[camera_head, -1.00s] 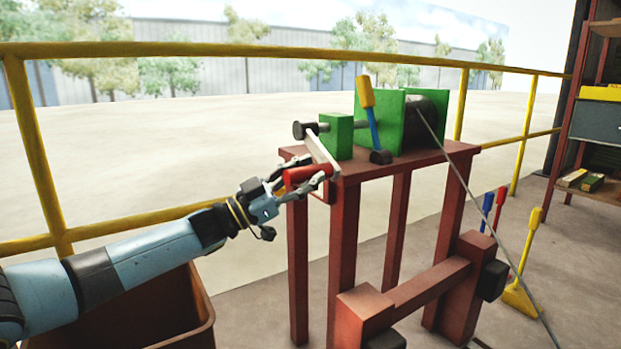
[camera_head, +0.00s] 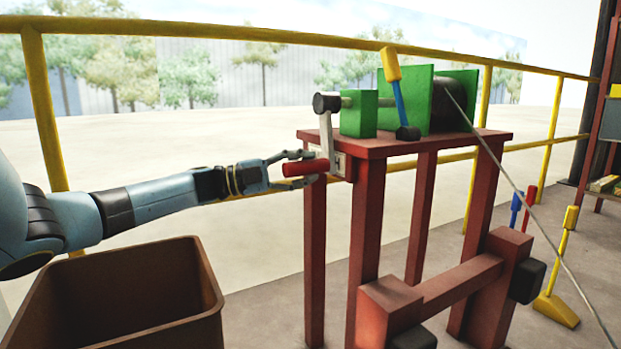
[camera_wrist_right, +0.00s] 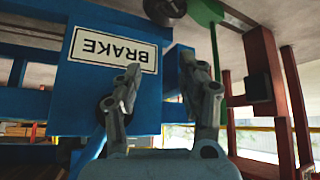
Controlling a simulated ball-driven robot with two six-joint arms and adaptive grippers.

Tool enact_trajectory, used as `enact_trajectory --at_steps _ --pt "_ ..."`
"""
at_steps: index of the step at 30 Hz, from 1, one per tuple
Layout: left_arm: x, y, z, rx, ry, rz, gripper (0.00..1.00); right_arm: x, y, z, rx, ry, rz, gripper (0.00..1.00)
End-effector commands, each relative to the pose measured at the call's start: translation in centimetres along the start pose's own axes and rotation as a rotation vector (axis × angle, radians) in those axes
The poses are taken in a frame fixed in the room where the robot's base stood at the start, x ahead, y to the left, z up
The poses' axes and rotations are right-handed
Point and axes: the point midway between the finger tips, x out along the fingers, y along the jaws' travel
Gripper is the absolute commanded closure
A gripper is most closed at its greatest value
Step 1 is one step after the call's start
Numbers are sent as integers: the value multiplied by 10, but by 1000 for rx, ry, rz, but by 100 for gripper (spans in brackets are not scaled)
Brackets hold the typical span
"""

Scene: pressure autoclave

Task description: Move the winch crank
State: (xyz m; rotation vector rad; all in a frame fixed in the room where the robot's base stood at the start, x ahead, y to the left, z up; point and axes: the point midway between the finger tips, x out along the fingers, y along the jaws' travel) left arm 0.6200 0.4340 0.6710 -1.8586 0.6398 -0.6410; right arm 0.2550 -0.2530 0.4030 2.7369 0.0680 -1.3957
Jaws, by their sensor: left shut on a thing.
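The winch crank has a pale grey arm (camera_head: 327,133) hanging almost straight down from a dark round hub (camera_head: 326,103). Its red handle (camera_head: 305,168) sticks out to the left at the arm's lower end. The green winch (camera_head: 358,115) stands on a dark red stand (camera_head: 400,147). My left gripper (camera_head: 310,163) is shut on the red handle, coming from the left; its fingers partly hide behind the handle. My right gripper (camera_wrist_right: 162,80) shows only in the right wrist view, open, with its fingers apart and nothing seen between them.
A lever with a yellow grip (camera_head: 391,64) rises beside the winch. A cable (camera_head: 530,222) slants down to the right. A brown bin (camera_head: 205,275) stands below my left arm, and a yellow railing (camera_head: 250,32) runs behind. A blue box labelled BRAKE (camera_wrist_right: 80,75) is close to my right gripper.

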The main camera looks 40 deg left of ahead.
Motion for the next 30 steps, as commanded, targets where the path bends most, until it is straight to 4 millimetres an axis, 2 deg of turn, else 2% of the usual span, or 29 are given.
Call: enact_trajectory --at_steps 1,9,27,28,30 --pt "-3 5 6 24 -5 17 100 6 -1 8 0 22 1 60" --pt "-8 -2 18 129 -4 58 100 15 -2 13 -5 155 5 60" --pt "-9 -5 21 161 -4 71 100 15 -3 14 -8 201 6 60" --pt "-9 -5 21 161 -4 70 66 15 -3 14 -8 201 6 60" --pt "-9 -5 21 161 -3 70 56 15 -3 14 -8 200 6 60"
